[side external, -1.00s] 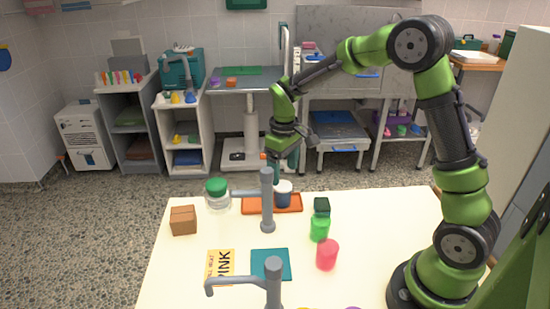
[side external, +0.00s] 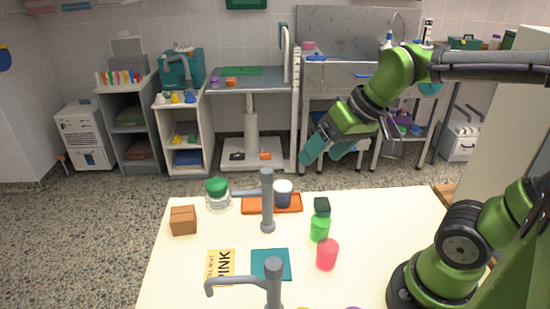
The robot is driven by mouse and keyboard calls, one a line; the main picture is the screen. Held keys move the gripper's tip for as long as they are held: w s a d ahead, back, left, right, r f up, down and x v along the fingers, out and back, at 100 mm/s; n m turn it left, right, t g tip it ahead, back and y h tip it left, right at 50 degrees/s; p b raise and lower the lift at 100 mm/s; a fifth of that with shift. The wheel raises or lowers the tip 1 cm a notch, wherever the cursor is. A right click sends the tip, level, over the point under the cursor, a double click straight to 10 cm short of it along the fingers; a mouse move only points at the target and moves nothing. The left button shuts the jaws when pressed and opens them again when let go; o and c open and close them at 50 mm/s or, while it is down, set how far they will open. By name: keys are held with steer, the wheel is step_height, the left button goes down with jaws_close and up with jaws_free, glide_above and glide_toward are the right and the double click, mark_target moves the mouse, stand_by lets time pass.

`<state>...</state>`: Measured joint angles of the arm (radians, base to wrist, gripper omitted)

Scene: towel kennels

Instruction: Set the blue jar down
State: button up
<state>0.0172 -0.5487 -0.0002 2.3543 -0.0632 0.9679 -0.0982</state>
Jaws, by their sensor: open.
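The blue jar (side external: 284,196), dark blue with a pale lid, stands upright on the orange tray (side external: 257,205) at the back of the table. A grey post partly covers the tray and stands close to the jar's left in the picture. My gripper (side external: 318,153) is open and empty. It is up in the air, above and to the right of the jar, well apart from it.
A glass jar with a green lid (side external: 217,195) and a brown box (side external: 183,220) stand at the left. A green bottle (side external: 320,228) and a pink cup (side external: 327,255) stand at the right. Grey posts (side external: 267,205) rise mid-table. A teal square (side external: 271,264) lies in front.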

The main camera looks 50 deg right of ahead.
steer(key=shift+s+a+f+m+t, duration=0.1)
steer(key=shift+s+a+m+t, duration=0.1)
steer(key=shift+s, duration=0.35)
steer(key=shift+s+a+f+m+t, duration=0.1)
steer(key=shift+s+t, duration=0.1)
steer(key=shift+s, duration=0.35)
steer(key=shift+s+a+m+t, duration=0.1)
steer(key=shift+s+a+t, duration=0.1)
steer(key=shift+s, duration=0.35)
